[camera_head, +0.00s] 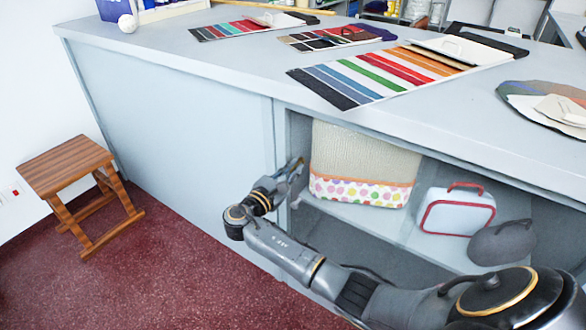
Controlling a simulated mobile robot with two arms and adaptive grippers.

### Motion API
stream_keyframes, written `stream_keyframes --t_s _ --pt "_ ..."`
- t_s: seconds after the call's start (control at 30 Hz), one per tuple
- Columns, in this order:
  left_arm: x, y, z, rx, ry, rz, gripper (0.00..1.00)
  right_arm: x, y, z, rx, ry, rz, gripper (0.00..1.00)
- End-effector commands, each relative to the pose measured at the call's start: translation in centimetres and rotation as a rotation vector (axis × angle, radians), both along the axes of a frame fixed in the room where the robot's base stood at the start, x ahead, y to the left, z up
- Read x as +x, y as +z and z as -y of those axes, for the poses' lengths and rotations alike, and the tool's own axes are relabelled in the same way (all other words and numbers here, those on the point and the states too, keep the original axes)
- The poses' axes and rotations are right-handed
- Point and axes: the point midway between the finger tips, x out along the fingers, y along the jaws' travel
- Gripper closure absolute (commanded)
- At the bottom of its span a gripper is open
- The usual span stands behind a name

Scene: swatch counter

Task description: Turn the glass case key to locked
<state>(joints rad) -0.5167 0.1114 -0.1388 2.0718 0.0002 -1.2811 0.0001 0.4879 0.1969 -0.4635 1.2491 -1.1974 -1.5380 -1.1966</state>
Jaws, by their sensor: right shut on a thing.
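The glass case appears as the compartment in the counter's front, with a shelf (380,222) inside. My right gripper (296,168) is at the left edge of this compartment, beside the upright between the closed panel and the shelves. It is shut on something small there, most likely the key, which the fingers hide. I cannot make out the key's shape or which way it is turned. My left gripper is not in view.
A beige bag with a dotted band (360,168), a white case with red trim (456,211) and a dark grey bag (502,243) sit in the compartment. Colour swatch cards (365,79) lie on the counter (230,65). A wooden stool (66,166) stands on the open red floor at left.

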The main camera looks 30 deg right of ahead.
Motion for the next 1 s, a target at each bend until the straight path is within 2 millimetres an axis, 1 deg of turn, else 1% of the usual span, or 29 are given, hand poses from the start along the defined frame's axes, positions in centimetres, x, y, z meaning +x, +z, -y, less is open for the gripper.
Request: stream_keyframes --t_s 0.17,0.37,0.57,0.77,0.8,1.0 --pt "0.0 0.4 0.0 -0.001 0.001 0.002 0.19 0.0 -0.1 -0.1 0.066 0.001 0.155 1.00" --pt "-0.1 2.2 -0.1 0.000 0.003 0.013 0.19 0.1 -0.2 -0.1 0.139 0.001 0.330 1.00" --pt "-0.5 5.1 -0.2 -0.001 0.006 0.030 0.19 0.1 -0.3 -0.1 0.212 0.000 0.507 1.00" --pt "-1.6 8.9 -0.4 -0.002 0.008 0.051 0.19 0.1 -0.3 -0.1 0.284 0.001 0.680 1.00" --pt "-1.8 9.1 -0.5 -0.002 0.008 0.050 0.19 0.1 -0.3 -0.1 0.297 -0.001 0.714 1.00" --pt "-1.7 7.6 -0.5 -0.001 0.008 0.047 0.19 0.1 -0.3 -0.1 0.359 -0.001 0.863 1.00"
